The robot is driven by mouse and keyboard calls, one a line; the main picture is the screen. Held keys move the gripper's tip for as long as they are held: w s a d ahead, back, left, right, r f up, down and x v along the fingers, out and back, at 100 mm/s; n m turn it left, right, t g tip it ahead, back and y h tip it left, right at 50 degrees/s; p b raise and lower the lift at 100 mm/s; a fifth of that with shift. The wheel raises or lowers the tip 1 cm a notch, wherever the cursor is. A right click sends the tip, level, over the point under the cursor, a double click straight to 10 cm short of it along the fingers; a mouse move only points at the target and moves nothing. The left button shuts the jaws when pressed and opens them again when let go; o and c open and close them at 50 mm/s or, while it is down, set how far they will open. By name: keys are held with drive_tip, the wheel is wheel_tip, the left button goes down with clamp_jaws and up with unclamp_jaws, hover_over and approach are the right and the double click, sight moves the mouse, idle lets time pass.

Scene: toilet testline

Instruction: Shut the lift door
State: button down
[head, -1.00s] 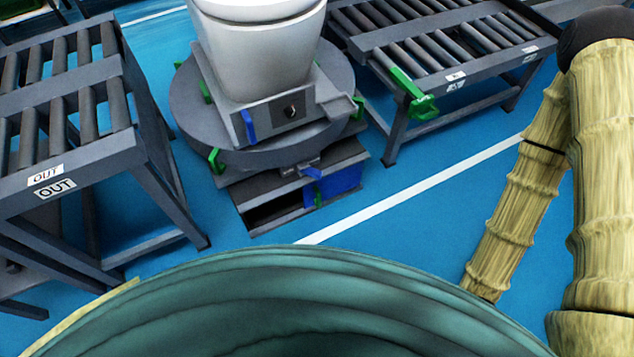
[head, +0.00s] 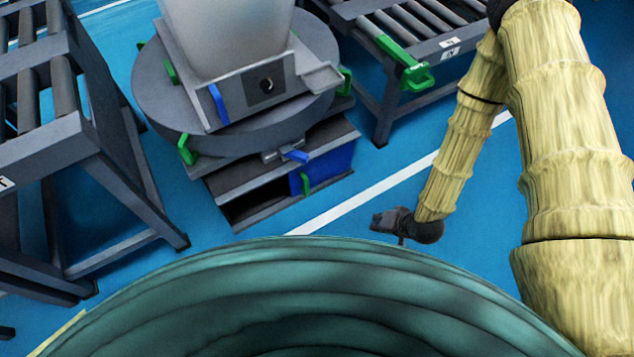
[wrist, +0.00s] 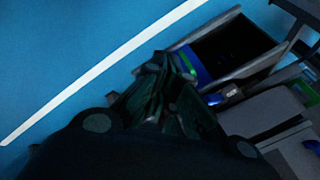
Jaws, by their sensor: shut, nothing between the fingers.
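The lift (head: 282,182) is a low dark grey box under a round turntable. Its blue door (head: 328,165) with a green handle (head: 306,184) shows at the right part of the lift, and a dark opening (head: 250,205) is uncovered to its left. My gripper (head: 380,221) is shut and empty, low over the floor to the right of the door and apart from it in the head view. In the wrist view the fingers overlap the near edge of the blue door (wrist: 188,60), with the dark opening behind; whether they touch cannot be told.
A grey turntable (head: 165,105) bearing a white toilet (head: 225,40) stands above the lift. A roller conveyor (head: 75,150) stands at left, and another (head: 395,105) at back right. Blue floor with a white line (head: 375,190) is clear to the right of the lift.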

drive_tip(key=w+a+f+y+b, duration=0.4)
drive_tip(key=w+f+b, duration=0.4)
drive_tip(key=w+b, duration=0.5)
drive_tip(key=w+a+f+y+b, duration=0.4)
drive_tip(key=w+f+y+b, duration=0.3)
drive_tip(key=w+b, duration=0.6)
wheel_tip(320, 180, down, 2)
drive_tip(key=b, duration=0.3)
drive_tip(key=shift+w+n+y, duration=0.15)
drive_tip(key=shift+n+y, duration=0.15)
drive_tip(key=b, duration=0.5)
approach(304, 171)
drive_tip(key=w, duration=0.3)
drive_tip(key=a+b, duration=0.1)
drive_tip(key=s+a, duration=0.1)
drive_tip(key=a, duration=0.1)
drive_tip(key=shift+s+a+f+b, duration=0.15)
drive_tip(key=shift+s+a+b, duration=0.15)
drive_tip(key=shift+b, duration=0.1)
drive_tip(key=shift+s+a, duration=0.2)
drive_tip(key=shift+a, duration=0.1)
